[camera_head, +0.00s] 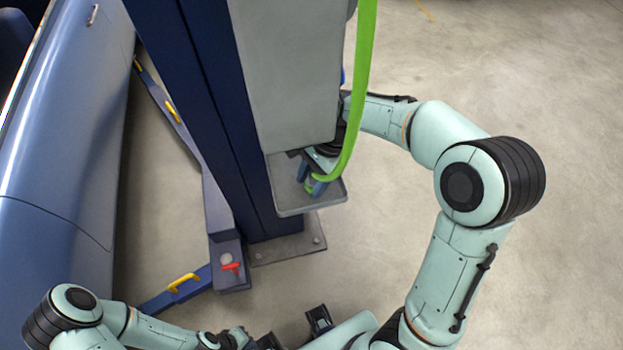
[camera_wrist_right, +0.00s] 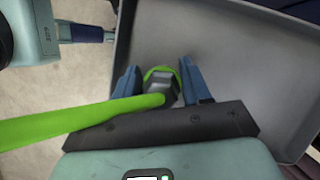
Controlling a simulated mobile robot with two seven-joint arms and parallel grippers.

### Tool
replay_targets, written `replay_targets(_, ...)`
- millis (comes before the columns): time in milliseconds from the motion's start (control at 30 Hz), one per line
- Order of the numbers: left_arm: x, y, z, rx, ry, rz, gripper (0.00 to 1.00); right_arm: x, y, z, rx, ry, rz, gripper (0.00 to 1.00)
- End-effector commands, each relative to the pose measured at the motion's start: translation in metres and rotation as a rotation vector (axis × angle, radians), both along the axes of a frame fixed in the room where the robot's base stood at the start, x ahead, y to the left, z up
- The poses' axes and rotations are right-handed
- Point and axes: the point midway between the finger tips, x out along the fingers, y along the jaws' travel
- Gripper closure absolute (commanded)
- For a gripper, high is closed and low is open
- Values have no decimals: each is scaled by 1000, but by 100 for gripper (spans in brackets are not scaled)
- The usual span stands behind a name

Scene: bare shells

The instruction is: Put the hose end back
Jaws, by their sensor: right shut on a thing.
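The green hose (camera_head: 362,90) hangs down from the top of the head view and curves in to its end above the grey tray. In the right wrist view the hose end (camera_wrist_right: 161,84), a grey fitting with a green ring, sits between the blue fingers of my right gripper (camera_wrist_right: 161,82). My right gripper (camera_head: 311,181) is shut on it and points down over the tray (camera_head: 296,209). I cannot tell whether the end touches the tray floor. My left gripper (camera_head: 250,341) is low at the bottom edge of the head view, away from the hose, partly cut off.
The tray is on the grey cabinet (camera_head: 285,70) of a dark blue post (camera_head: 215,100). A blue car (camera_head: 60,150) stands at the left. A lift arm (camera_head: 190,285) with yellow and red parts lies low by the post. The floor at the right is clear.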

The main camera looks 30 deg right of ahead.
Motion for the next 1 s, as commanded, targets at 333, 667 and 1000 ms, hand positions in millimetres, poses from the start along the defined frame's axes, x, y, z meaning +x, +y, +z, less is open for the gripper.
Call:
replay_targets(333, -1, 0, -1, 0, 1, 0, 100, 0, 0, -3, 0, 0, 0, 27)
replay_targets(667, 1, 0, 2, 0, -1, 0, 100, 2, -4, 9, 0, -5, -1, 27)
replay_targets(1000, 5, 0, 10, 0, -6, 0, 100, 9, -55, 46, -3, 2, -8, 27)
